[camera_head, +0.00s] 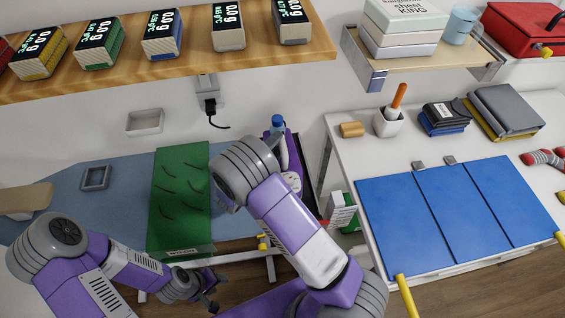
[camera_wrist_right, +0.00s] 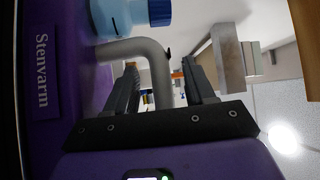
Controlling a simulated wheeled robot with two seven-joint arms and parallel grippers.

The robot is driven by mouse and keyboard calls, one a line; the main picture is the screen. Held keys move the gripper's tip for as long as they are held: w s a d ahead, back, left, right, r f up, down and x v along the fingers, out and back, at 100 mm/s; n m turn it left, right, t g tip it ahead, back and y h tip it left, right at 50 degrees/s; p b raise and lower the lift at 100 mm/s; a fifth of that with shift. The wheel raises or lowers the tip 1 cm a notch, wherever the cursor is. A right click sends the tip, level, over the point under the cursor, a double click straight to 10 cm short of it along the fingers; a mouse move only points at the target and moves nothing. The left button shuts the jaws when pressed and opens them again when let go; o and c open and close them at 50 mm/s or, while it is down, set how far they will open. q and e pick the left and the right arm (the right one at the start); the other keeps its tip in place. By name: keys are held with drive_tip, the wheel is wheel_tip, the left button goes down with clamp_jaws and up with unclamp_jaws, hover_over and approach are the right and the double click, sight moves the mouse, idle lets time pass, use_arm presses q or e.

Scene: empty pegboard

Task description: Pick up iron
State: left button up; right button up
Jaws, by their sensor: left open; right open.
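The iron (camera_head: 294,182) appears to be the purple and pale object at the right end of the blue ironing board (camera_head: 120,175), partly hidden behind my right arm. In the right wrist view, a purple body marked "Stenvarm" (camera_wrist_right: 42,70) fills the left edge, with a blue-capped bottle (camera_wrist_right: 130,14) above. My right gripper (camera_wrist_right: 160,66) is open. A grey curved bar (camera_wrist_right: 150,50) shows between its fingers; I cannot tell whether they touch it. The head view hides this gripper. My left gripper (camera_head: 208,287) is open and empty, low in front of the board.
A green cloth (camera_head: 180,195) lies over the ironing board. A white table (camera_head: 350,160) with a blue folding board (camera_head: 455,215) stands on the right. A wooden shelf (camera_head: 180,58) with several small display boxes runs above. A wall socket with plug (camera_head: 209,100) is behind.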

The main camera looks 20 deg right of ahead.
clamp_jaws()
drive_tip(key=shift+r, duration=0.15)
idle(1.2)
